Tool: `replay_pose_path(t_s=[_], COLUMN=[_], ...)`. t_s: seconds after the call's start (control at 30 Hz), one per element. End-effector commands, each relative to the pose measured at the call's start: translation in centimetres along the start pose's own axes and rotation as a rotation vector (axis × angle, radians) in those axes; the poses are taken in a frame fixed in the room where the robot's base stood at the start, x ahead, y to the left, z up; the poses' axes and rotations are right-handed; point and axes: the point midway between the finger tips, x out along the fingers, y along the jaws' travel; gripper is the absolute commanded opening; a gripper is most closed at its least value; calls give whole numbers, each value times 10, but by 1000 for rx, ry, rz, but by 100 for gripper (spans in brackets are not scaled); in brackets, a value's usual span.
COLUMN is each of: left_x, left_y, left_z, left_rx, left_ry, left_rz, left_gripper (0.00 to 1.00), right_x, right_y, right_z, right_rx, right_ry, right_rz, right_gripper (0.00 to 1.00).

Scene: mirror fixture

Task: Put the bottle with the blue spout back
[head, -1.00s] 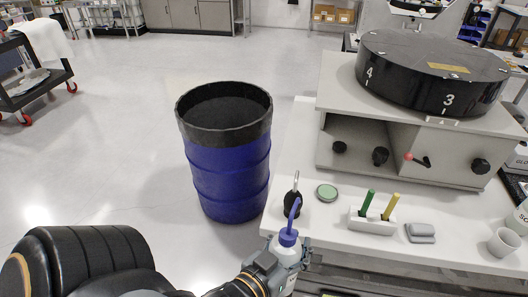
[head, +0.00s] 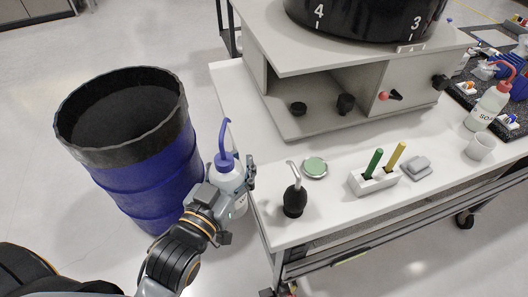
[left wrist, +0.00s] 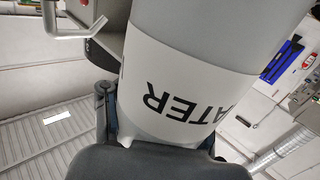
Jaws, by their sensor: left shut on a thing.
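The bottle with the blue spout (head: 225,172) is held upright in my left gripper (head: 236,184), which is shut around its body. The bottle is just left of the white bench's (head: 284,226) left edge, in front of the blue drum. In the left wrist view the bottle's white body (left wrist: 185,75) fills the middle, with a label reading "ATER" upside down. A second bottle with a red spout (head: 489,106) stands at the right side of the bench. My right gripper is not in view.
A blue drum (head: 150,185) stands left of the bench. A grey fixture stands behind.

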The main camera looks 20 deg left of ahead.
Motion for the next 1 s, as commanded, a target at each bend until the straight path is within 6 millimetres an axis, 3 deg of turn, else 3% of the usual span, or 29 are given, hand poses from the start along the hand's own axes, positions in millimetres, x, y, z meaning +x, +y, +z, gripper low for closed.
replay_pose_path(t_s=[0.17, 0.37, 0.63, 0.8, 1.0], left_x=[33, 86, 153, 174, 176], left_y=[0, 0, 1, 1, 1], left_z=[-7, -8, -8, -6, 14], left_rx=[3, 3, 2, 2, 1], left_ry=[11, 7, 7, 5, -1], left_rz=[2, 2, 2, 2, 1], left_gripper=[38, 38, 38, 38, 38], right_x=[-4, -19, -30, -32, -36], right_y=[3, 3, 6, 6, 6], right_z=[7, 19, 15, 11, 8], right_rx=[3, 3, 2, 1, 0], right_ry=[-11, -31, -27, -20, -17], right_rz=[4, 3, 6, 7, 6], right_gripper=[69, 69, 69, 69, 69])
